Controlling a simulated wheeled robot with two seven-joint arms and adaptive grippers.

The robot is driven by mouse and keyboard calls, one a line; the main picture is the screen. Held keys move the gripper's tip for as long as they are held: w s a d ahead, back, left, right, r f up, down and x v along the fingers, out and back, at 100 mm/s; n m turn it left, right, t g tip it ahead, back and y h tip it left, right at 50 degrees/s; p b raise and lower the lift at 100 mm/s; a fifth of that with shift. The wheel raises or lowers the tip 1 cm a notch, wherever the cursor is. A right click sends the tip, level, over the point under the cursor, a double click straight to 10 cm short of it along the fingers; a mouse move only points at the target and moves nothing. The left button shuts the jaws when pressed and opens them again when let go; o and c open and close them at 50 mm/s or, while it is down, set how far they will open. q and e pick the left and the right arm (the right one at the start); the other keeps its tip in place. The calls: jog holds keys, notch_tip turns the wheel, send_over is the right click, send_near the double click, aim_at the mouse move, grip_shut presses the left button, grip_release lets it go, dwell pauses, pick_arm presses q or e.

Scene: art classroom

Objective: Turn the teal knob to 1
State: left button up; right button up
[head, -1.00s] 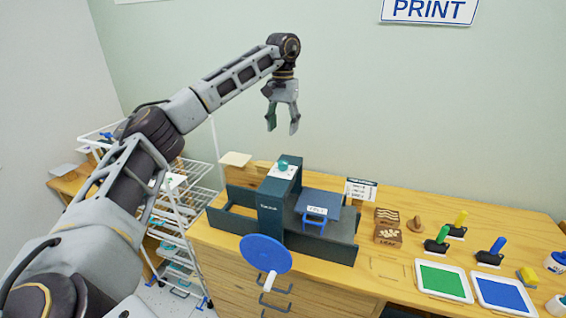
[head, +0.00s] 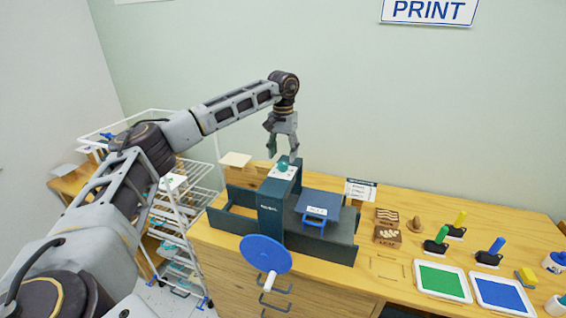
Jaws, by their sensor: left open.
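The teal knob (head: 283,165) sits on a white dial plate (head: 281,174) on top of the dark press (head: 270,212). The dial's marks are too small to read. My left gripper (head: 282,157) points down with its fingers open, right at the knob. One finger shows on each side of it in the picture; I cannot tell whether they touch it. My right gripper is not in view.
A blue handwheel (head: 265,254) with a white handle juts from the press front. A blue platen (head: 318,204) is right of the dial. Stamps, rollers, a green tray (head: 443,281) and a blue tray (head: 503,294) lie right. A white rack (head: 178,235) stands left.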

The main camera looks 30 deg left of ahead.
aim_at(283, 163)
pick_arm(q)
jog(key=shift+f, duration=2.15)
jog(key=c, duration=1.1)
jog(key=shift+o, duration=0.2)
